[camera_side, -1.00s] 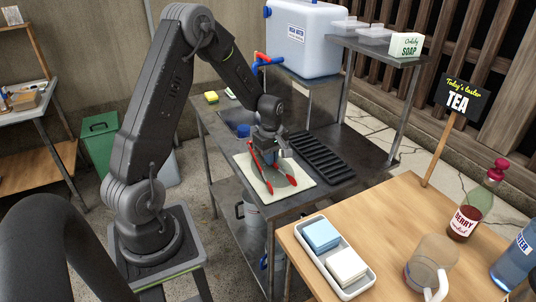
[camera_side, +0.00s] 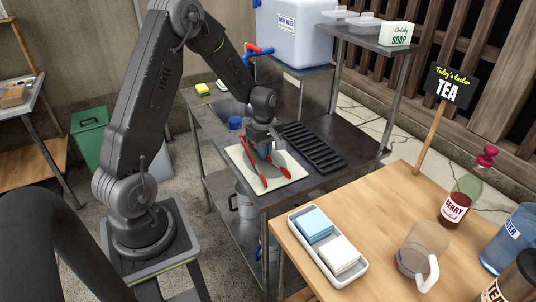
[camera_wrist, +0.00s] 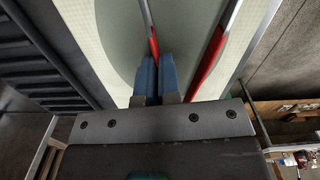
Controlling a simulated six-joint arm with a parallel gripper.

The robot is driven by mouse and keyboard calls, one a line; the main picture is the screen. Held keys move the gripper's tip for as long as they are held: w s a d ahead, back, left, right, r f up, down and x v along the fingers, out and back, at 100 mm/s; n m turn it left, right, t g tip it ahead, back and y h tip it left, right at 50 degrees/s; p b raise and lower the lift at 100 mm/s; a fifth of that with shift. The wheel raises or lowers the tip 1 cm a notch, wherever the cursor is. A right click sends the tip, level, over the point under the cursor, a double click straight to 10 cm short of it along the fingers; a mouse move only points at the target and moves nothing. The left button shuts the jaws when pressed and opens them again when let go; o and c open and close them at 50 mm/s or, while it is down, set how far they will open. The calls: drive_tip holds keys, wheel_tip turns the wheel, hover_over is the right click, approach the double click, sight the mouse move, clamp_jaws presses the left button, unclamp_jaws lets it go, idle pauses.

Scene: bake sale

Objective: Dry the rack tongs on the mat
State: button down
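The rack tongs (camera_side: 254,165), with red-tipped metal arms, lie spread over the pale mat (camera_side: 293,177) on the metal bench. In the wrist view one red arm (camera_wrist: 154,45) runs in between the blue fingertips, and the other red arm (camera_wrist: 207,62) lies outside them to the right. My gripper (camera_side: 263,148) is low over the mat. In the wrist view my gripper (camera_wrist: 158,75) is nearly closed, with the red arm pinched between its fingers. A darker grey-green patch (camera_wrist: 115,40) marks the mat beneath the tongs. The finger contact is hidden in the side view.
A black ribbed rack (camera_side: 313,147) stands right of the mat. A blue round item (camera_side: 235,122) and a yellow sponge (camera_side: 202,89) are behind it to the left. A water tank (camera_side: 295,35) stands at the back.

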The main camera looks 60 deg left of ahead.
sight(271, 167)
drive_tip(key=shift+a, duration=1.95)
drive_tip(key=shift+s+d+f, duration=0.1)
drive_tip(key=shift+d+f, duration=0.05)
drive_tip(key=shift+d, duration=2)
drive_tip(key=shift+d+f, duration=0.1)
drive_tip(key=shift+d, duration=2.05)
drive_tip(key=shift+a+r, duration=0.15)
drive_tip(key=shift+a, duration=0.55)
drive_tip(key=a, duration=0.8)
wheel_tip(271, 167, up, 9)
